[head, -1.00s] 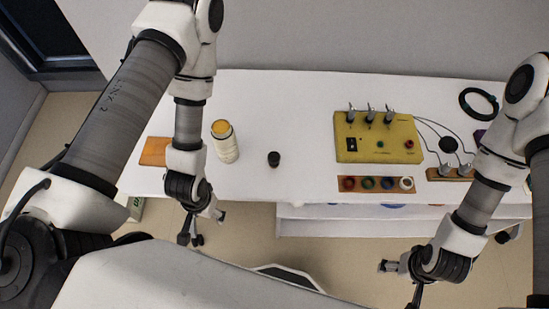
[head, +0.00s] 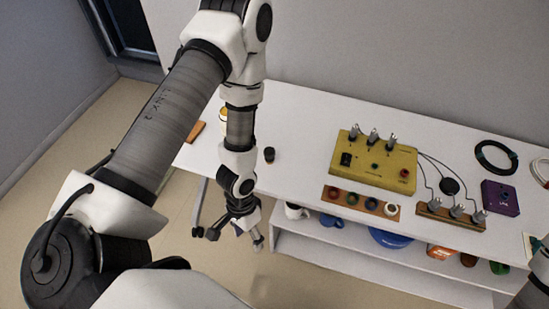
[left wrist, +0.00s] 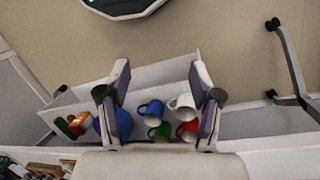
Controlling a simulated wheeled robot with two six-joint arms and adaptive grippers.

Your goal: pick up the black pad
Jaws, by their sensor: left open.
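A flat, round black disc (head: 449,186), the thing that best fits the black pad, lies on the white table between the yellow box and the purple box, close to thin dark wires. My left gripper (head: 232,238) is open and empty, low in front of the table edge and well left of the disc. In the left wrist view my left gripper (left wrist: 160,75) shows its two fingers spread apart, with mugs behind them and no disc in view. My right gripper is out of view; only part of my right arm shows at the lower right.
The yellow box (head: 374,160) with posts stands mid-table, with a strip of coloured rings (head: 361,202) before it. A small black cylinder (head: 269,155), a purple box (head: 500,198) and a black cable coil (head: 496,157) are also there. Mugs, including a blue mug (left wrist: 151,111), stand on the lower shelf.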

